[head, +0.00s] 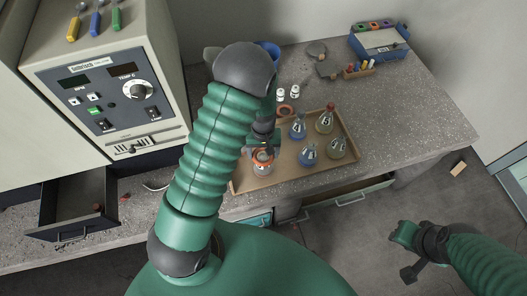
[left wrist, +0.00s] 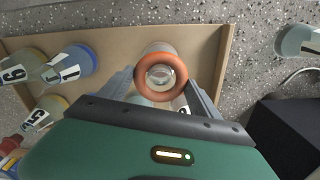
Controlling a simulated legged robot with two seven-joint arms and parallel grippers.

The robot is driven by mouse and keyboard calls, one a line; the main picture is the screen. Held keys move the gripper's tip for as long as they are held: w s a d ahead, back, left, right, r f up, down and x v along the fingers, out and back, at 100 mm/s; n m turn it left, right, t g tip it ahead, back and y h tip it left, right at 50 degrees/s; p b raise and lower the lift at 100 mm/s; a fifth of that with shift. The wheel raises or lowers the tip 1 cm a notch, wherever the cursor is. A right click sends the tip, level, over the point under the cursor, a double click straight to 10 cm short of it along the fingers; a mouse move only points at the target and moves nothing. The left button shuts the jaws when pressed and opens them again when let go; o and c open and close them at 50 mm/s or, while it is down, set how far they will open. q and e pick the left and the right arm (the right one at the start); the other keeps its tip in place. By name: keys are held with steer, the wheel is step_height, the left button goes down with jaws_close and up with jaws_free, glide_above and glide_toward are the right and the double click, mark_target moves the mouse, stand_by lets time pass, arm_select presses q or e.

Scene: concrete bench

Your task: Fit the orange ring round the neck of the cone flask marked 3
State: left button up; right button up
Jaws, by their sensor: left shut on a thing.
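The orange ring (left wrist: 160,77) is between the fingertips of my left gripper (left wrist: 160,84), which is shut on it. A pale, clear flask (left wrist: 157,48) stands directly under the ring, and its mouth shows through the hole. Whether the ring rests on the neck or hovers just above it, I cannot tell. The flask's label is mostly hidden, so its mark is unclear. In the head view, the orange ring (head: 262,155) and flask (head: 262,169) are at the tray's left end, below my left arm. My right gripper (head: 408,251) is open and empty, over the floor at the right.
The brown tray (head: 285,179) also holds blue flasks (head: 298,127) (head: 308,154) and yellowish flasks (head: 324,122) (head: 337,148). Another orange-brown ring (head: 285,110) and small white bottles (head: 280,93) lie behind. A control cabinet (head: 110,85) stands left.

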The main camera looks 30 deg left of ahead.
arm_select(q)
steer(key=shift+f+b, duration=0.5)
steer(key=shift+f, duration=0.35)
steer(key=o, duration=1.7)
steer(key=shift+c, duration=0.2)
steer(key=shift+o, duration=0.2)
step_height(320, 180, up, 8)
steer(key=p, duration=0.7)
steer(key=shift+r, duration=0.2)
steer(key=shift+f, duration=0.1)
